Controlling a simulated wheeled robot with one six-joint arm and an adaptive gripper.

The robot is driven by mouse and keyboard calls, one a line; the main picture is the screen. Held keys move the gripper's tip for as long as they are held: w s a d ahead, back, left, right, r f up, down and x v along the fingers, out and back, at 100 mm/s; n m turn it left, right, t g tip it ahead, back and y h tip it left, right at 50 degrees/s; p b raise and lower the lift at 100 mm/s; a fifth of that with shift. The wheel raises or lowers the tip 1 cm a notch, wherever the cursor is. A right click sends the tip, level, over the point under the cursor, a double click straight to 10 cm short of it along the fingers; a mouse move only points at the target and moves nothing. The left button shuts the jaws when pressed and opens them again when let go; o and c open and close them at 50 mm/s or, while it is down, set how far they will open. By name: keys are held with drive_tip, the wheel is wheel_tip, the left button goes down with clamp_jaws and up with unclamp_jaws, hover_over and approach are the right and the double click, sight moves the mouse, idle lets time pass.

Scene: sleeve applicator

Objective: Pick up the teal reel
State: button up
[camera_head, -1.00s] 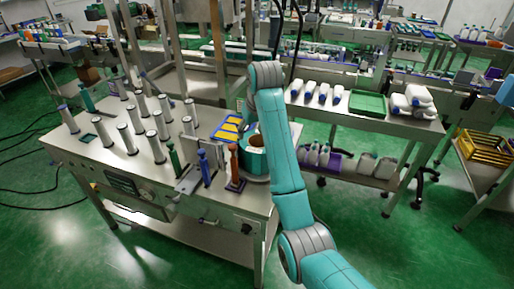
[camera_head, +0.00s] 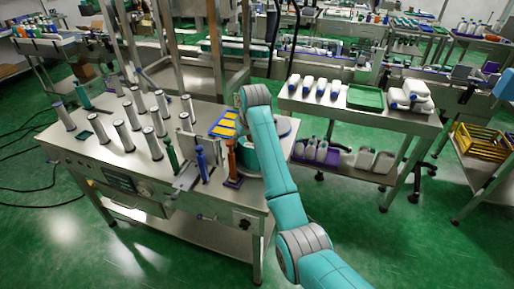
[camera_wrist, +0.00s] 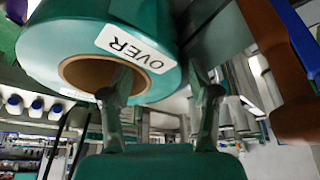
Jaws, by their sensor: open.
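The teal reel (camera_head: 246,157) stands at the right end of the steel table, partly hidden behind my arm in the head view. In the wrist view the teal reel (camera_wrist: 75,45) is large at the top left, with a white label reading "OVER" and a hollow brown core. My gripper (camera_wrist: 160,82) is open. Its left finger overlaps the core opening and its right finger is beside the reel's outer side. I cannot tell whether either finger touches the reel. In the head view my arm hides the gripper.
An orange-brown bottle (camera_head: 232,160) stands close left of the reel, with a blue bottle (camera_head: 201,164) beyond it. A yellow-and-blue tray (camera_head: 224,123) lies behind. Several white-grey cylinders stand on the left of the table (camera_head: 85,152). A bench (camera_head: 372,117) stands at the right.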

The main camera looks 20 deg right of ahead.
drive_tip(key=shift+w+f, duration=0.1)
drive_tip(key=shift+f, duration=0.2)
clamp_jaws()
drive_tip(key=shift+r, duration=0.25)
